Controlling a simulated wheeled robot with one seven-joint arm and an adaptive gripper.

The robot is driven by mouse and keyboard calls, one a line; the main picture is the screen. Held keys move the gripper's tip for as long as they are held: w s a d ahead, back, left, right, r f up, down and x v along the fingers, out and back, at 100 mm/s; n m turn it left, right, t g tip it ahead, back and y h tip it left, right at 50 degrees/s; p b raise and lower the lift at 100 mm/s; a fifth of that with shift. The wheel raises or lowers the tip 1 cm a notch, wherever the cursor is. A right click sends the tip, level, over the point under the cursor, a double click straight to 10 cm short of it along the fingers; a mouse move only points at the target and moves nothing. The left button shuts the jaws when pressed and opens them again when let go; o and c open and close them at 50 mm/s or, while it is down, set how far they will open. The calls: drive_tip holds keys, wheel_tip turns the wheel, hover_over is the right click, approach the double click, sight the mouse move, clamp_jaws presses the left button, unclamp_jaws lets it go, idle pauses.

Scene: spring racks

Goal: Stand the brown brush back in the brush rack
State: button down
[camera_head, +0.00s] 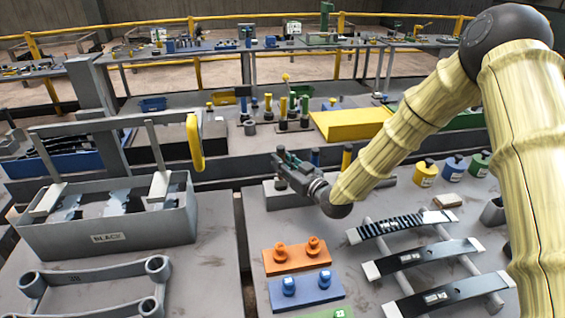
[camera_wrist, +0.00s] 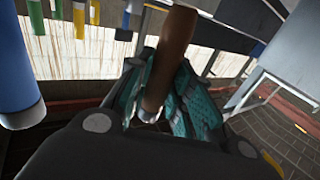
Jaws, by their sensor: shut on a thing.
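My gripper (camera_head: 281,162) is over the back part of the middle table in the head view. In the wrist view, the brown brush (camera_wrist: 170,55) shows as a brown cylindrical handle between the teal finger pads, which are shut on it. A low grey block (camera_head: 284,197), which looks like the brush rack, lies below my gripper. A blue handle (camera_head: 315,157) and a yellow handle (camera_head: 347,157) stand upright just right of my gripper. A blue cylinder (camera_wrist: 14,75) is close at the left in the wrist view.
A grey bin (camera_head: 150,232) labelled BLACK stands on the left table. Orange (camera_head: 296,260) and blue (camera_head: 305,291) blocks with knobs lie in front of my gripper. Dark leaf springs (camera_head: 430,256) on a frame and coloured pots (camera_head: 425,176) are at the right.

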sight(284, 150)
drive_tip(key=shift+f+b, duration=0.85)
drive_tip(key=shift+f, duration=0.3)
idle(0.4)
drive_tip(key=c, duration=0.7)
unclamp_jaws()
drive_tip(key=shift+r+p, duration=1.35)
drive_tip(key=shift+r, duration=2.2)
